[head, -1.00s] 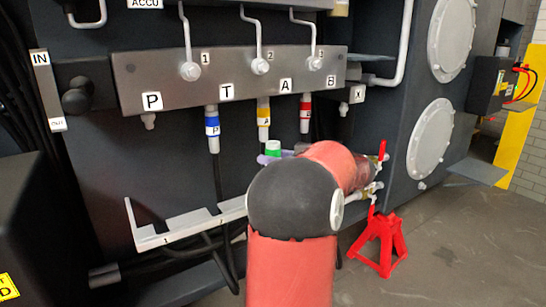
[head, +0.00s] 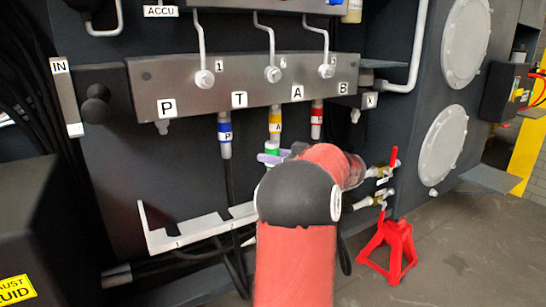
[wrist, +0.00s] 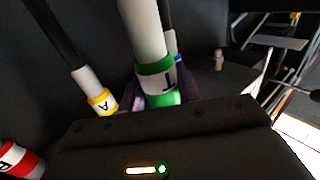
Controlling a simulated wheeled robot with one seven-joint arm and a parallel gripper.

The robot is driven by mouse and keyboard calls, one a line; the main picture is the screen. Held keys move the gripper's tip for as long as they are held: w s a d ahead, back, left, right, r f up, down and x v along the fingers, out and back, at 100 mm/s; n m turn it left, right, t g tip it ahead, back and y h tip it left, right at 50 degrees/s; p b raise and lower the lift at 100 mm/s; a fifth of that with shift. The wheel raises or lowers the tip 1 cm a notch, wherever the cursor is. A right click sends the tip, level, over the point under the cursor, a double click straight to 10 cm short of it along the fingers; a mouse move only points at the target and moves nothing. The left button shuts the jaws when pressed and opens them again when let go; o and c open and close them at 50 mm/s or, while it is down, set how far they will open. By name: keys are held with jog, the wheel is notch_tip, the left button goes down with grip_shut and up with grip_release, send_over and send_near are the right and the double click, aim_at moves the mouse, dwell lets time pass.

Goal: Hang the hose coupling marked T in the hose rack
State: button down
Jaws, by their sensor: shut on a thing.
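The hose coupling marked T (wrist: 148,35) is pale with a green band and a T label in the wrist view. My gripper (wrist: 160,100), with purple fingers, is shut on it. In the head view, the coupling's green band (head: 271,148) and my gripper (head: 267,158) show just below the yellow coupling, partly hidden by my arm. The pale hose rack (head: 190,234) is lower left of the gripper, with numbered slots. Its left part looks empty; its right end is hidden behind my arm.
The manifold (head: 200,90) carries blue (head: 225,135), yellow (head: 275,122) and red (head: 317,120) couplings on its underside. Dark hoses hang behind the rack. A red stand (head: 389,248) and fittings with a red lever (head: 394,160) are right of my arm.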

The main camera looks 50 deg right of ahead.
jog(key=shift+f, duration=0.1)
dwell(0.5)
jog(key=shift+f, duration=0.35)
jog(key=shift+f, duration=0.2)
dwell(0.7)
jog(key=shift+f+b, duration=1.2)
jog(key=shift+f, duration=1)
jog(key=shift+p, duration=0.5)
jog(key=shift+f, duration=0.15)
jog(key=shift+f+b, duration=1.4)
jog(key=shift+f, duration=1)
jog(key=c, duration=0.9)
grip_release()
